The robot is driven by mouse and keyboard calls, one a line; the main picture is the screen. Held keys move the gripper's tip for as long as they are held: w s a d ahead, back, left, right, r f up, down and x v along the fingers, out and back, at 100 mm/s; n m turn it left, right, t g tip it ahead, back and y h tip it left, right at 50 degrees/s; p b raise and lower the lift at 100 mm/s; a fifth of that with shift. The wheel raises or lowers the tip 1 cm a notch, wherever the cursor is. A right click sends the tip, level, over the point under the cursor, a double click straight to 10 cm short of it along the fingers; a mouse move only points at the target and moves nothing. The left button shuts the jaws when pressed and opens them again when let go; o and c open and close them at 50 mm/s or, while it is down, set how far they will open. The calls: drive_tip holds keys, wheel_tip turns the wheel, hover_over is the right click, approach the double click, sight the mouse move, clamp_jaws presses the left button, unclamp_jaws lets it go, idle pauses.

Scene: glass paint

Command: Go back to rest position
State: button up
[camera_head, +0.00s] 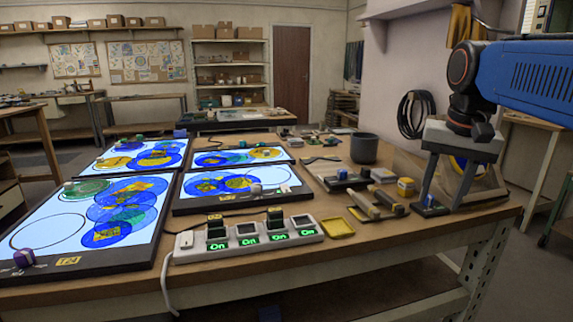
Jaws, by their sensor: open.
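My gripper (452,198) is at the right, at the end of my blue arm. It points down over the right end of the wooden workbench (400,244). Its grey fingers are spread apart, and I see nothing held between them. The lower finger ends overlap the bench's right edge in the picture, so I cannot tell their height above it.
Lit panels (130,211) with coloured glass discs cover the bench's left half. A white charging strip (250,240) with green displays lies at the front. A dark cup (364,148), a yellow tray (338,228) and small tools stand left of my gripper. A wall is behind it.

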drive_tip(key=s+a+f+n+t, duration=0.1)
drive_tip(key=s+f+n, duration=0.1)
drive_tip(key=s+f, duration=0.5)
drive_tip(key=s+a+f+n+t, duration=0.1)
drive_tip(key=s+a+f+n, duration=0.1)
drive_tip(key=s+f, duration=0.6)
wheel_tip(320, 180, down, 7)
drive_tip(key=shift+s+a+f+n+t, duration=0.1)
drive_tip(key=shift+s+a+n+t, duration=0.15)
drive_tip(key=shift+n, duration=0.45)
